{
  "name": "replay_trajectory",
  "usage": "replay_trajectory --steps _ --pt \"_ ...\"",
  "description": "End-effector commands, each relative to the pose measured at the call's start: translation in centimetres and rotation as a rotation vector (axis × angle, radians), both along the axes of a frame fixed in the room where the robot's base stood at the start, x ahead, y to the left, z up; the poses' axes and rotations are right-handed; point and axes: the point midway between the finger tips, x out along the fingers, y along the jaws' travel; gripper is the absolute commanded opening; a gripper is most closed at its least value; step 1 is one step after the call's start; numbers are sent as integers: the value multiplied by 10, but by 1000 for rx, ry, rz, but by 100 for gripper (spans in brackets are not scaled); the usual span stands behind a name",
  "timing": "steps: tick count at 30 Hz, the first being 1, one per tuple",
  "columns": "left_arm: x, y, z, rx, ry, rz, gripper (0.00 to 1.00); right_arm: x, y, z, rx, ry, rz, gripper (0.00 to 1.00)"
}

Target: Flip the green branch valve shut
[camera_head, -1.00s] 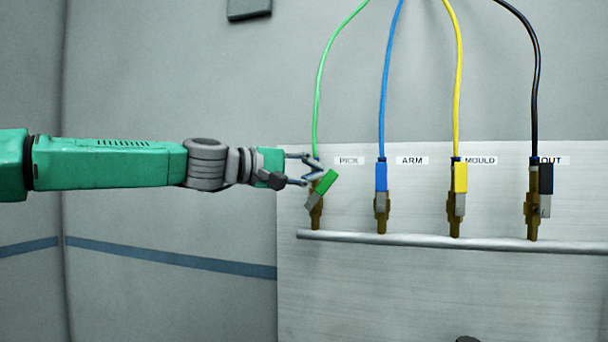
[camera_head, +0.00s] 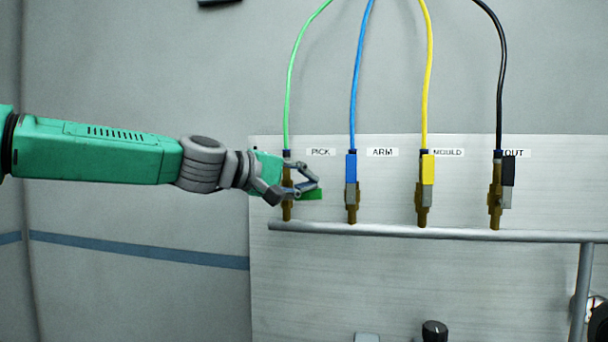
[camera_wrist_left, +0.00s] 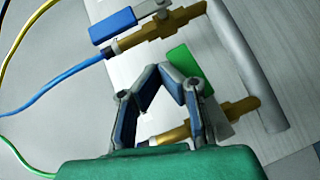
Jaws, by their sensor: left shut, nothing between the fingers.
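The green branch valve has a brass body (camera_head: 287,208) at the left end of the row, under the PICK label. Its green handle (camera_head: 311,194) points right, lying about crosswise to the upright body. In the left wrist view the green handle (camera_wrist_left: 187,66) is just beyond my fingers, across its brass body (camera_wrist_left: 238,110). My left gripper (camera_head: 316,182) is shut and empty, just above the handle and in front of the valve; it also shows in the left wrist view (camera_wrist_left: 167,72). I cannot tell whether fingers and handle touch. My right gripper is not in view.
Blue (camera_head: 351,168), yellow (camera_head: 427,169) and black (camera_head: 508,170) valve handles stand upright to the right. A grey pipe (camera_head: 400,231) runs below all the valves. A green hose (camera_head: 290,90) rises from the green valve. A black knob (camera_head: 434,330) sits low on the panel.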

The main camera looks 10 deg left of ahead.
Motion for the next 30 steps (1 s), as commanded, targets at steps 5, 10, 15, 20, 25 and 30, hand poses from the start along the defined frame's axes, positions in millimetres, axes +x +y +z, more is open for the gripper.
replay_trajectory --steps 5,10,15,20,25,30 --pt "-1 -4 -2 75 -5 -1 0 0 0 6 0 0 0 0" --pt "0 -4 -4 104 -6 0 0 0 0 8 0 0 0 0" --pt "0 -4 -6 112 -5 0 0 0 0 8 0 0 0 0" --pt "0 -3 -6 112 -5 0 0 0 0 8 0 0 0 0" --pt "0 -3 -5 112 -5 0 0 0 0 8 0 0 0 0" --pt "0 -5 5 111 -6 0 0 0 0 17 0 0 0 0"
